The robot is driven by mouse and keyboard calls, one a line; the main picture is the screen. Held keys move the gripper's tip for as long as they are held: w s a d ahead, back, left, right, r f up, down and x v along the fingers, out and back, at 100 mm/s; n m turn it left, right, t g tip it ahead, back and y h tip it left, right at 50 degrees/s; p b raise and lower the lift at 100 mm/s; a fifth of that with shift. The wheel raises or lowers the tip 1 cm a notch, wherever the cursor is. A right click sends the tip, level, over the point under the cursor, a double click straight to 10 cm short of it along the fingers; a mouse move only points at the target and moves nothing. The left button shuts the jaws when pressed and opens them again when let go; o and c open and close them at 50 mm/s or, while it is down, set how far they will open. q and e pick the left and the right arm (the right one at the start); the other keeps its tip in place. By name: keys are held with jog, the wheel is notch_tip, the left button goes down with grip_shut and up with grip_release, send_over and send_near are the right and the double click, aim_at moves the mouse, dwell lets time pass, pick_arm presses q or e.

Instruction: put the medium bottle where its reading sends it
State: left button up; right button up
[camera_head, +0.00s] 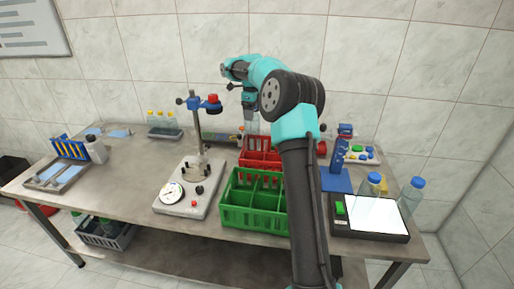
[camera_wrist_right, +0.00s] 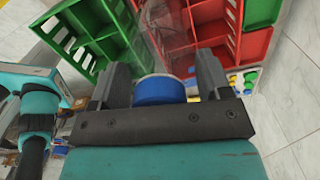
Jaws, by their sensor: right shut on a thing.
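A clear bottle with a blue cap (camera_wrist_right: 160,90) is held by the cap between the fingers of my right gripper (camera_wrist_right: 158,88). In the head view, my right gripper (camera_head: 250,103) points down and the clear bottle (camera_head: 252,124) hangs below it at the red crate (camera_head: 262,160). I cannot tell whether its base is inside a compartment. The green crate (camera_head: 254,219) stands in front of the red one, with its visible compartments empty. A scale (camera_head: 369,230) with a bright white plate stands at the right; its green display (camera_head: 340,208) is too small to read. My left gripper is out of view.
Two blue-capped bottles stand by the scale, one behind it (camera_head: 370,187) and one at its right (camera_head: 413,195). A stand with a dial base (camera_head: 180,200) is left of the crates. A blue stand (camera_head: 338,160) is right of them. The left-middle table is clear.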

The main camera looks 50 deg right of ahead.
aim_at(252, 141)
notch_tip(252, 141, down, 10)
jog(key=shift+r, duration=0.1)
dwell(0.4)
jog(key=shift+f, duration=2.45)
jog(key=o, duration=1.6)
jog(key=shift+o, duration=0.2)
jog(key=shift+r, duration=0.1)
notch_tip(252, 141, up, 12)
